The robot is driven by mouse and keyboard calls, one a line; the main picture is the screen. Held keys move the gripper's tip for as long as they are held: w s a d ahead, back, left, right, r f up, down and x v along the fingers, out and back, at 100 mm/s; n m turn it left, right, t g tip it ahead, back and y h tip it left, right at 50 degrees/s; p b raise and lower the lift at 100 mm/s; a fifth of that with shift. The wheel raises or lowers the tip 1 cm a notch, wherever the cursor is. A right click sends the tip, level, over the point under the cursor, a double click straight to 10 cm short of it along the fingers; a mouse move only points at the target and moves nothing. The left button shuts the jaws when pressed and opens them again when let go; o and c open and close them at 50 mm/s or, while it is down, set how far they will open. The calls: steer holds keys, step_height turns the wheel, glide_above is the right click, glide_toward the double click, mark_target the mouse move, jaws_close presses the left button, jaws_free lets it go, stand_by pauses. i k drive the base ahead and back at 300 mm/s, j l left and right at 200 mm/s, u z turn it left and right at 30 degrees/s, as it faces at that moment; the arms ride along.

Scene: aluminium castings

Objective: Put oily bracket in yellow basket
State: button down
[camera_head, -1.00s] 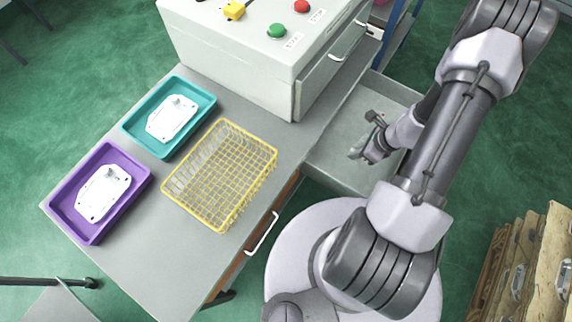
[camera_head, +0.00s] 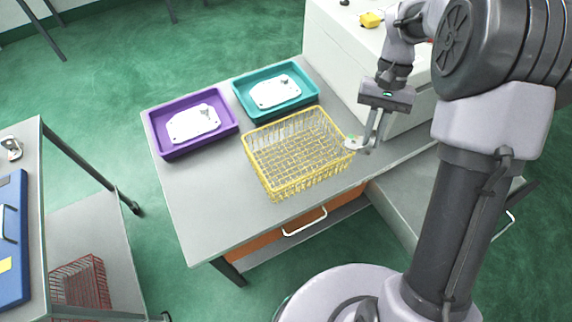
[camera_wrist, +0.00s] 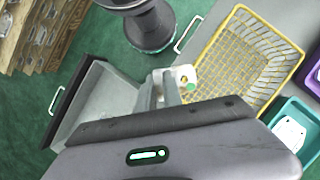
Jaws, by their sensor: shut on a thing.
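The yellow wire basket (camera_head: 298,158) stands empty on the grey table, and it also shows in the wrist view (camera_wrist: 246,62). My gripper (camera_head: 368,146) points down just right of the basket's right rim. It is shut on a small pale metal bracket (camera_head: 353,142) with a green mark on it. In the wrist view the bracket (camera_wrist: 185,75) sticks out from the fingertips beside the basket's edge. Part of the bracket is hidden by the fingers. Whether its surface is oily I cannot tell.
A purple tray (camera_head: 151,143) and a teal tray (camera_head: 241,101), each with a white plate part, stand behind the basket. A pale machine box (camera_head: 325,50) stands close behind my gripper. An open grey drawer (camera_wrist: 98,105) lies below the table.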

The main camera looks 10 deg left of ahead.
mark_target(297, 160)
steer(key=i+u, duration=0.1)
steer(key=u, duration=0.35)
steer(key=i+l+u, duration=0.1)
steer(key=u, duration=0.35)
steer(key=i+l+u, duration=0.1)
steer(key=u, duration=0.35)
steer(key=l+u, duration=0.2)
steer(key=u, duration=0.25)
steer(key=i+l+u, duration=0.1)
steer(key=u, duration=0.3)
steer(key=k+l, duration=0.05)
